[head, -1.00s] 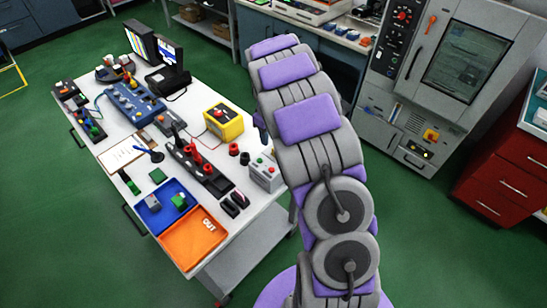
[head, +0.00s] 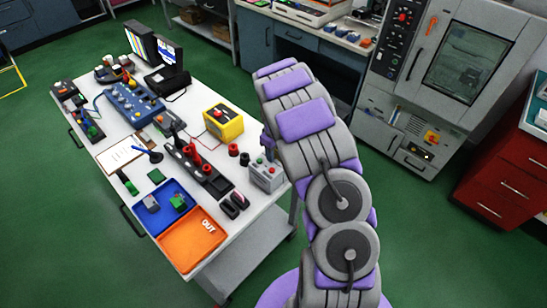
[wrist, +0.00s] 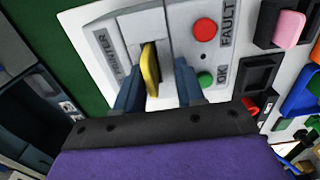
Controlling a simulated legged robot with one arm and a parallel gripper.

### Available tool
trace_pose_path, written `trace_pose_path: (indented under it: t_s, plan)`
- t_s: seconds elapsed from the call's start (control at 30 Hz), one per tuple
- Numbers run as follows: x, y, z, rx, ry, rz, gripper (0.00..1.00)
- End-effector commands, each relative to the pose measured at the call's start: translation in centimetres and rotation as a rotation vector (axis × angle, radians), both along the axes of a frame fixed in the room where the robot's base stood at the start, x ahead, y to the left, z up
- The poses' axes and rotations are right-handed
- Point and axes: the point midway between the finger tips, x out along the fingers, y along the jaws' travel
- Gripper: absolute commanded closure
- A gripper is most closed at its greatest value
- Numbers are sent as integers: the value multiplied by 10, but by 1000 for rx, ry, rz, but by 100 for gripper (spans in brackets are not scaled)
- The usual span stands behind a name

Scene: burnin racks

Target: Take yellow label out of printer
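The printer (wrist: 112,52) is a light grey box marked "PRINTER", with a red and a green button beside the words FAULT and OK. It also shows on the table's right edge in the head view (head: 267,175). The yellow label (wrist: 150,68) stands out of the printer's slot as a thin upright tab. My gripper (wrist: 158,88) is over the printer with its two blue-grey fingers apart, one on each side of the label. Gaps show between the label and the fingers, with the left finger nearer. In the head view my arm hides most of the gripper.
The white table (head: 255,215) also holds a yellow box (head: 223,120) with a red button, black holders with red parts (head: 200,165), a blue tray (head: 165,208) and an orange OUT tray (head: 192,240). A grey machine (head: 440,80) stands behind on the right. Green floor lies around.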

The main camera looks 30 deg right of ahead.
Motion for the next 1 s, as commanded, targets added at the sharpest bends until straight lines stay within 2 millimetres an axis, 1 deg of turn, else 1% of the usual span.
trace_pose_path:
  t_s: [0.07,0.1,0.4,0.5,0.87,1.0]
  plan:
    - [0,-2,0,2,0,-2,62]
    - [0,-2,0,1,-1,-2,64]
    - [0,7,2,-9,0,-2,92]
    - [1,7,2,-8,-1,-2,100]
    - [1,3,1,-3,-1,-1,100]
    - [1,3,5,-4,-1,-1,100]
